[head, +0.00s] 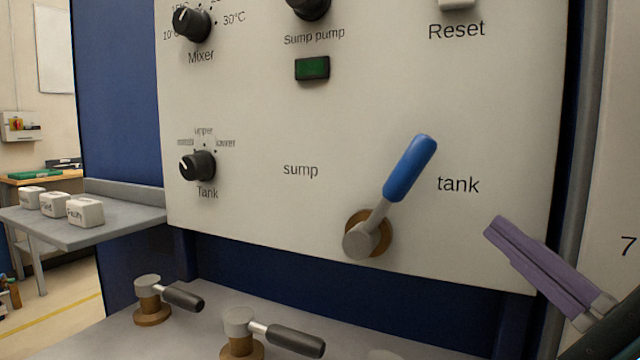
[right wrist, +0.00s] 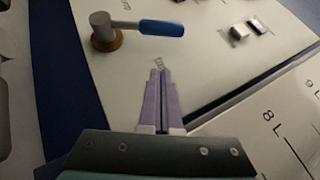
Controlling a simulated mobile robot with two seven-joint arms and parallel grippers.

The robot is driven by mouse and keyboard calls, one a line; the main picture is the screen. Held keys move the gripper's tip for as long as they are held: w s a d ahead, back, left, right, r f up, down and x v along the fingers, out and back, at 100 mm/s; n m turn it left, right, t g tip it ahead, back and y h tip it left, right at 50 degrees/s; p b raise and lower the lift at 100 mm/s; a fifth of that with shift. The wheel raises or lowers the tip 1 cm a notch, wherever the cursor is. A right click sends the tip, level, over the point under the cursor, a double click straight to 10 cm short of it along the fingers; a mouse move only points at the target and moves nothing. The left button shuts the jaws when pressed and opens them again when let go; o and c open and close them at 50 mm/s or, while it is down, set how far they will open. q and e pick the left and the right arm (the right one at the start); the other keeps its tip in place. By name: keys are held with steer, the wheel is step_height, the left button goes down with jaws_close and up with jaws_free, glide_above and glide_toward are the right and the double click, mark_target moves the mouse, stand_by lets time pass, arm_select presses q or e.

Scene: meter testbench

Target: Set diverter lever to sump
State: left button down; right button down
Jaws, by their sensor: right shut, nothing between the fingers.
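The diverter lever (head: 410,168) has a blue grip on a grey arm and a round brass base (head: 368,236), on the white panel. It leans up and to the right, toward the printed word "tank" (head: 458,185). The word "sump" (head: 300,170) is printed left of the lever. My right gripper (head: 494,228) has purple fingers, shut and empty, below "tank" and right of the lever, apart from it. The right wrist view shows the closed fingertips (right wrist: 160,72) below the blue grip (right wrist: 162,28), with a gap between. My left gripper is not in view.
The panel (head: 270,120) also carries a Tank knob (head: 197,166), a Mixer knob (head: 192,24), a sump pump knob (head: 309,8) and a green indicator (head: 312,68). Two black-handled valves (head: 184,298) (head: 294,340) stand below. White labelled blocks (head: 86,211) sit on a grey shelf at left.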

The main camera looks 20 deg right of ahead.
mark_target(453, 198)
steer(key=x, duration=0.4)
steer(key=shift+w+a+r+p, duration=0.35)
steer(key=shift+w+a+r, duration=0.1)
steer(key=shift+a, duration=0.15)
steer(key=shift+w+a+r+p, duration=0.35)
steer(key=shift+w+a+r, duration=0.05)
steer(key=shift+w+a, duration=0.15)
steer(key=shift+w+a+r, duration=0.15)
steer(key=shift+w+a, duration=0.05)
steer(key=shift+a, duration=0.1)
